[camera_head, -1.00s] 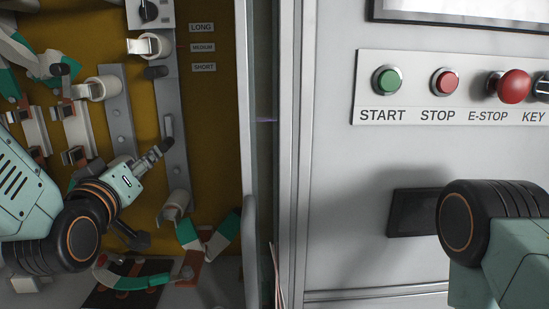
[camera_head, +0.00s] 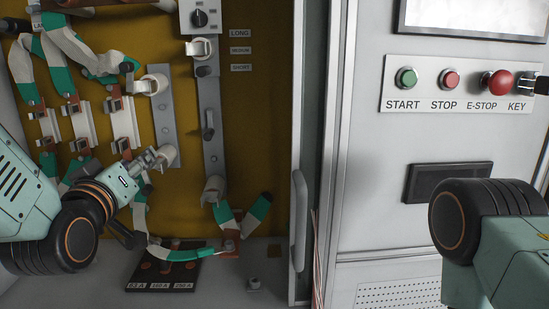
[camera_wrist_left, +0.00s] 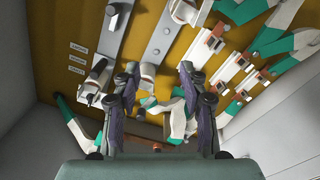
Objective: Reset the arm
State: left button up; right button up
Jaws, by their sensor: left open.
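My left arm reaches in from the left of the head view. Its gripper (camera_head: 150,163) is in front of the open cabinet's mustard back panel (camera_head: 262,110), overlapping the lower end of a grey strip. In the left wrist view the two fingers (camera_wrist_left: 158,78) stand apart with nothing held between them. A pale cylindrical fitting and a white-and-green lead show behind the gap; contact cannot be told. Part of my right arm (camera_head: 470,220) shows at the right of the head view, but its gripper is out of frame.
A grey strip with a black knob (camera_head: 200,18) stands beside LONG, MEDIUM and SHORT labels. A dark fuse block (camera_head: 165,272) lies on the cabinet floor. The control panel (camera_head: 460,84) has START, STOP, E-STOP and KEY. Open space lies before the cabinet door edge.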

pick_arm(q)
jog(key=s+d+f+m+g+h+b, duration=0.15)
jog(key=s+f+g, duration=0.3)
jog(key=f, duration=1.05)
jog(key=s+f+m+g+y+b, duration=0.1)
jog(key=s+f+m+g+b, duration=0.25)
jog(key=f, duration=1.15)
jog(key=s+f+g+b, duration=0.3)
jog(key=s+f+g, duration=0.7)
jog(key=s+f, duration=1.5)
jog(key=s, duration=0.3)
jog(key=shift+s+d+f+m+b, duration=0.2)
jog(key=shift+s+f+m+b, duration=0.1)
jog(key=shift+f+m+b, duration=0.1)
pick_arm(e)
notch_tip(320, 180, down, 9)
jog(key=shift+w+r, duration=0.15)
jog(key=shift+r, duration=0.05)
pick_arm(q)
jog(key=shift+h, duration=0.25)
